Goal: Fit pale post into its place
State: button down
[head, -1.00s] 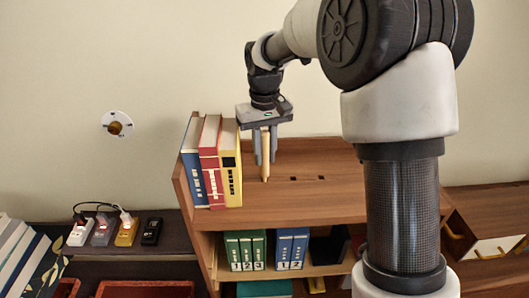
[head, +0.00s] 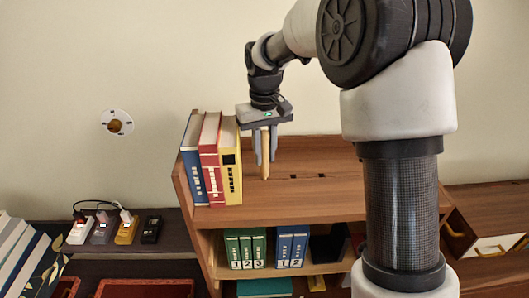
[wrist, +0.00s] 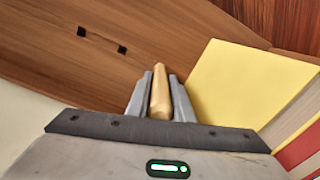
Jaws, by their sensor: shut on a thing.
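The pale post (head: 265,170) is a slim, light wooden peg. It stands about upright between the fingers of my gripper (head: 266,160), which is shut on it above the wooden shelf top (head: 340,205). The post also shows between the grey fingers in the wrist view (wrist: 160,95). Its lower end is at or close to the shelf top; I cannot tell whether it sits in a hole. Two small dark square holes, a left one (head: 293,177) and a right one (head: 321,176), show to the right of the post. Both holes also show in the wrist view (wrist: 122,49).
A yellow book (head: 231,165), a red book (head: 210,160) and a blue book (head: 192,165) stand close to the left of my gripper. Green binders (head: 245,250) and blue binders (head: 291,248) stand on the shelf below. The shelf top to the right is clear.

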jog(key=shift+f, duration=0.15)
jog(key=c, duration=1.5)
grip_release()
notch_tip(320, 180, up, 17)
jog(key=shift+p, duration=0.4)
jog(key=s+d+r+m+t, duration=0.1)
jog(key=s+d+t, duration=0.1)
jog(key=s+d, duration=0.35)
jog(key=s+d+r+m+t, duration=0.1)
jog(key=s+d+r, duration=0.1)
jog(key=s, duration=0.7)
jog(key=s+d+f+t, duration=0.1)
jog(key=s+f, duration=0.1)
jog(key=s, duration=0.1)
jog(key=s+d+f+m, duration=0.1)
jog(key=s+f, duration=0.2)
jog(key=s, duration=0.1)
jog(key=s+d+f+t, duration=0.1)
jog(key=s+f, duration=0.1)
jog(key=s, duration=0.2)
jog(key=shift+s+d+f+t, duration=0.1)
jog(key=shift+s+f+t, duration=0.05)
jog(key=shift+t, duration=0.15)
